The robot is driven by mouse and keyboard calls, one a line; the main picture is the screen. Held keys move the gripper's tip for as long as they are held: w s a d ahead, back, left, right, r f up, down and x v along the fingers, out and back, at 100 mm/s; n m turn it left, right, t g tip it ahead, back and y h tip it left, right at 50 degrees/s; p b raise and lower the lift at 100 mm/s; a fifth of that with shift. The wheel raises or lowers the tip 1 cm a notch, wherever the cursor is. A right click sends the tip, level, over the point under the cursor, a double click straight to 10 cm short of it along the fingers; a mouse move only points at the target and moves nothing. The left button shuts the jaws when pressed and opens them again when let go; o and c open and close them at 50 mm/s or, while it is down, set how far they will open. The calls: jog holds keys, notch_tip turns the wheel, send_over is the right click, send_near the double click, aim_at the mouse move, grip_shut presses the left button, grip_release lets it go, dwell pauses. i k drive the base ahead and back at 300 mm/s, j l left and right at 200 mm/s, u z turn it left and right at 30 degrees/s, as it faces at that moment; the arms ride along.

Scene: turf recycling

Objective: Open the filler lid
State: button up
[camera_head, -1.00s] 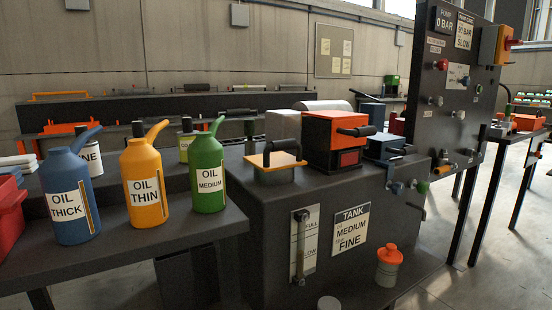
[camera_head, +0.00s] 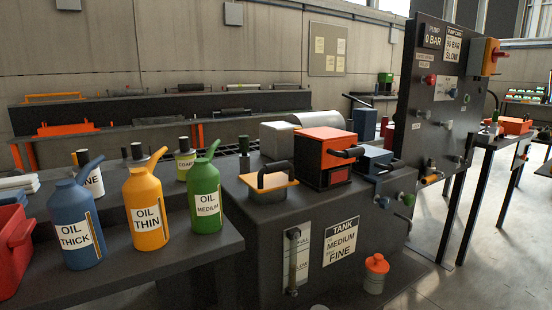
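A flat yellow-orange lid (camera_head: 268,184) with a black arched handle (camera_head: 275,172) sits on top of the dark tank (camera_head: 262,262); it looks like the filler lid. It lies level on a short grey neck and appears closed. The tank front carries a label (camera_head: 342,236) reading TANK, MEDIUM and FINE, and a sight gauge (camera_head: 296,262) marked FULL and LOW. My gripper is not in view.
A red-orange box (camera_head: 322,150) with a black handle stands just right of the lid. Blue (camera_head: 75,222), yellow (camera_head: 146,210) and green (camera_head: 206,195) oil cans stand on the left bench. A control panel (camera_head: 440,100) rises at right. An orange-capped container (camera_head: 376,272) stands in front.

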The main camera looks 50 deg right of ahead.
aim_at(271, 178)
jog(key=k+j, duration=0.35)
jog(key=i+j, duration=0.75)
jog(key=i+l+z, duration=0.05)
jog(key=i, duration=0.05)
